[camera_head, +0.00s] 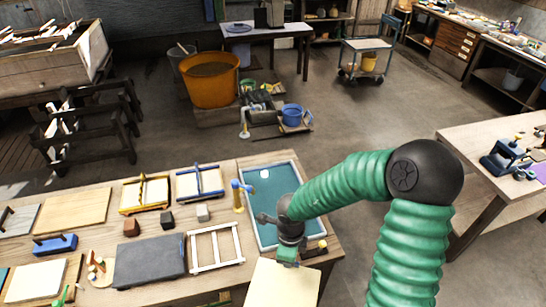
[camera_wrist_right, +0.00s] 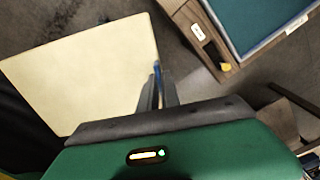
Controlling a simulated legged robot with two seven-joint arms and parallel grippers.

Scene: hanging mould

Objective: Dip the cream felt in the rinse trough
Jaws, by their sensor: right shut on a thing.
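The cream felt (camera_head: 278,284) hangs as a flat pale sheet at the front edge of the table in the head view. It fills the left of the right wrist view (camera_wrist_right: 85,72). My right gripper (camera_head: 286,262) is shut on an edge of it, and its fingers show in the right wrist view (camera_wrist_right: 158,88). The rinse trough, a pale-rimmed basin with teal water (camera_head: 262,176), lies just beyond my gripper. Its corner shows at the upper right of the wrist view (camera_wrist_right: 265,18), apart from the felt. My right arm hides part of the trough. My left gripper is not in view.
A blue-and-yellow tap (camera_head: 239,193) stands at the trough's left edge. A white frame (camera_head: 215,247), a dark grey slab (camera_head: 150,261) and two mould frames, one yellow (camera_head: 145,194) and one blue (camera_head: 200,183), lie to the left.

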